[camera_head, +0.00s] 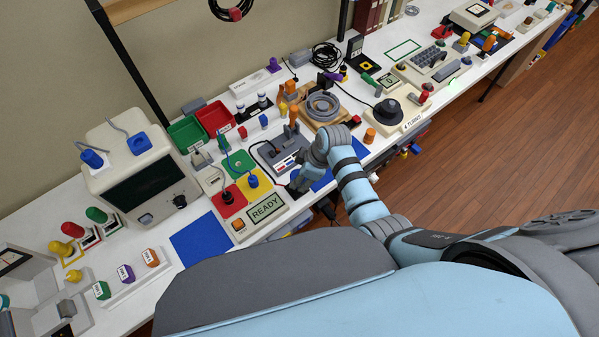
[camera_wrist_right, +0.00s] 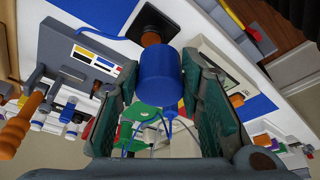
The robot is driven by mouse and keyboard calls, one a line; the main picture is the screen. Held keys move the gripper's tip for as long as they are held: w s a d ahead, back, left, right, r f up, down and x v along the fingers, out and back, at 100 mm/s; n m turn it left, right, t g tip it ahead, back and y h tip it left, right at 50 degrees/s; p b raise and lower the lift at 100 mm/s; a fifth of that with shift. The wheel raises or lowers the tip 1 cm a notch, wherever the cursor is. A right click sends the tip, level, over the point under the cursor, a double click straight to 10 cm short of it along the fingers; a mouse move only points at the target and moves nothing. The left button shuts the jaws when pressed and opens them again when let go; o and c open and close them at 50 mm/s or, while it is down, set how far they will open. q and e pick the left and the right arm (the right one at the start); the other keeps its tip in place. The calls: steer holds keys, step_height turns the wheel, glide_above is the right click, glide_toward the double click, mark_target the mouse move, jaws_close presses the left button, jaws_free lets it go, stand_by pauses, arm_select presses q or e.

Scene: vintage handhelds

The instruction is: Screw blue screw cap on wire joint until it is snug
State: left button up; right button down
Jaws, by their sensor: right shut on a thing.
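My right gripper (camera_head: 299,182) reaches down at the table's front edge, beside the grey joystick console (camera_head: 280,152). In the right wrist view its two dark green fingers (camera_wrist_right: 160,72) are closed on the sides of a blue cap (camera_wrist_right: 158,84). An orange-brown piece (camera_wrist_right: 150,39) shows at the cap's far end, against a black square base (camera_wrist_right: 158,17). A blue wire (camera_wrist_right: 100,35) runs towards that piece. I cannot tell whether this is the wire joint or whether the cap is seated on it. My left gripper is not in view.
The READY panel (camera_head: 266,209) with coloured pads stands left of the gripper. A boxy monitor (camera_head: 150,185) stands farther left. A wooden-based device (camera_head: 322,108) is behind the arm. A blue mat (camera_head: 203,239) at the front left is clear.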

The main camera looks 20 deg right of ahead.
steer(key=shift+s+r, duration=0.25)
steer(key=shift+w, duration=0.2)
steer(key=shift+w+f, duration=0.35)
steer(key=shift+w, duration=0.2)
steer(key=shift+w+f, duration=0.3)
steer(key=shift+w, duration=0.25)
steer(key=shift+w+f+g+b, duration=0.15)
steer(key=shift+w+f+b, duration=0.1)
steer(key=shift+f, duration=0.3)
steer(key=shift+w+f+g+b, duration=0.1)
steer(key=shift+f+g+b, duration=0.1)
steer(key=shift+f, duration=0.35)
steer(key=shift+s+f+b, duration=0.45)
steer(key=shift+s+b, duration=0.15)
steer(key=shift+s, duration=0.15)
steer(key=shift+w+f, duration=0.15)
steer(key=shift+w, duration=0.15)
steer(key=shift+s+r+p, duration=0.25)
steer(key=shift+s+p, duration=0.05)
steer(key=shift+p, duration=0.25)
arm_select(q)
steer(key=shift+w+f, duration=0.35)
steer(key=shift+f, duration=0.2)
arm_select(e)
steer(key=shift+w+f, duration=0.15)
steer(key=shift+w, duration=0.05)
